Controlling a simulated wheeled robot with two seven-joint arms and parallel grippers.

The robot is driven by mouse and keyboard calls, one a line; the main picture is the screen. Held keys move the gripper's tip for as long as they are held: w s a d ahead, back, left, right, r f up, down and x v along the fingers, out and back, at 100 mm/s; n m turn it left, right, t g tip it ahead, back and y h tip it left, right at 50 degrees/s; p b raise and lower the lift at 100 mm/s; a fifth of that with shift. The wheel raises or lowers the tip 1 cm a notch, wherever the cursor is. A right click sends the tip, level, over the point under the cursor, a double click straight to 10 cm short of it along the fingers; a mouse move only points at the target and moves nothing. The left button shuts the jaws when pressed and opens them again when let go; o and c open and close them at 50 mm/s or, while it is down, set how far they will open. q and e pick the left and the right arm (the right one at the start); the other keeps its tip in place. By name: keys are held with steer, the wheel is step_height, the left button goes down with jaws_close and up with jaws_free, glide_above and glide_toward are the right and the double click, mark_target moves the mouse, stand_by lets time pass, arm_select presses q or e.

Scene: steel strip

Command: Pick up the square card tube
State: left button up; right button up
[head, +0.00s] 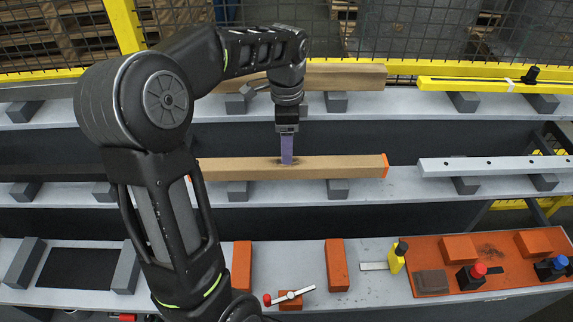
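A long brown square tube (340,167) with an orange end cap at its right end lies level on grey blocks on the middle shelf. It looks like the square card tube. My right gripper is not in view.
Another brown bar (340,77) lies on the top shelf behind, near my wrist. A yellow bar (450,85) and a light grey holed bar (500,166) lie to the right.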

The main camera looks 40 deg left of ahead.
mark_target(288, 168)
arm_select(q)
steer(key=shift+a+f, duration=0.1)
steer(key=shift+f, duration=1.3)
steer(key=shift+f, duration=0.1)
steer(key=shift+f+p, duration=0.35)
steer(key=shift+p, duration=0.1)
steer(key=f, duration=0.2)
steer(key=f+p, duration=0.1)
steer(key=f, duration=0.1)
steer(key=shift+w+d+f, duration=0.15)
steer(key=shift+w+d, duration=0.05)
steer(key=shift+c, duration=0.6)
jaws_close()
